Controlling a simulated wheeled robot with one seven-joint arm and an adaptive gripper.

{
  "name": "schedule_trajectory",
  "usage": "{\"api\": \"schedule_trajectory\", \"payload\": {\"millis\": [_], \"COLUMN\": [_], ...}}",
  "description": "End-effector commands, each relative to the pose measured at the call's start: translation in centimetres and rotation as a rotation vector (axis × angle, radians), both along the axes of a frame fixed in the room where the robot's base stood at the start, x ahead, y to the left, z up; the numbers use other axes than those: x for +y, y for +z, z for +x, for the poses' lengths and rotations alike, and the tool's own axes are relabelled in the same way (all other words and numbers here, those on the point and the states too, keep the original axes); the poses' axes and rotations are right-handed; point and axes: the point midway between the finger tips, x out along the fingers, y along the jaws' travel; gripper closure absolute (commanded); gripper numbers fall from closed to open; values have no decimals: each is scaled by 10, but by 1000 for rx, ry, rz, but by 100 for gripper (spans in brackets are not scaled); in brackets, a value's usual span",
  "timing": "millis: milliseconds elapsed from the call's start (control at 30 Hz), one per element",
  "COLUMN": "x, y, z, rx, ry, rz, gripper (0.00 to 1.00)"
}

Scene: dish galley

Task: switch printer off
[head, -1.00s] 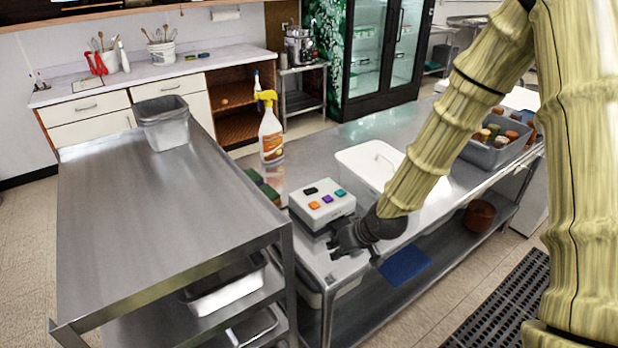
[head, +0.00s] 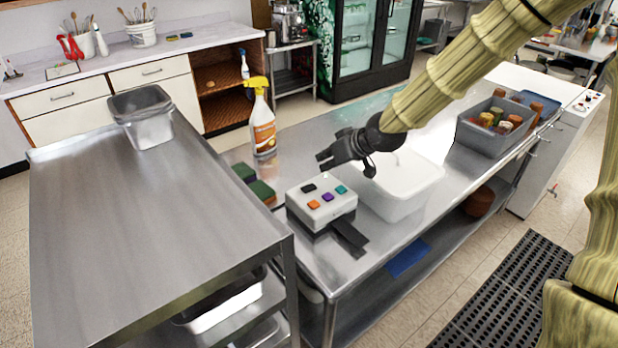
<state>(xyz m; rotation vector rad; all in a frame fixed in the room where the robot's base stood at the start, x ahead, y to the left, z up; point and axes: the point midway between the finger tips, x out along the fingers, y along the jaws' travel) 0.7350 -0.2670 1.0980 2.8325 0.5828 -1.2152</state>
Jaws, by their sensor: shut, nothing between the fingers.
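A small white box with a dark base, which looks like the printer (head: 322,203), sits on the steel counter. Its sloped top carries a black button (head: 309,188), a teal button (head: 341,190), an orange button (head: 314,205) and a purple button (head: 327,197). A dark flat strip (head: 350,238) extends from its front. My gripper (head: 322,161) is shut and empty. It shows just above the box in the picture, pointing left, and appears apart from it. I cannot tell whether the printer is on.
A spray bottle (head: 262,125) and green sponges (head: 262,190) stand left of the box. A white tub (head: 408,190) is close on the right, under my wrist. A grey bin of jars (head: 488,140) is farther right. A steel cart (head: 130,230) stands at left.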

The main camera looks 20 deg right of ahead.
Motion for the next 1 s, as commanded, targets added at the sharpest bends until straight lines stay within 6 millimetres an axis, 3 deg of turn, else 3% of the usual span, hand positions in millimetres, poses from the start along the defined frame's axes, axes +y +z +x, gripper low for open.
{"api": "schedule_trajectory", "payload": {"millis": [800,1000], "x": [27,29], "y": [-54,-74], "z": [50,47], "rx": [1,3], "ry": [2,1], "rz": [0,0], "gripper": [100,100]}}
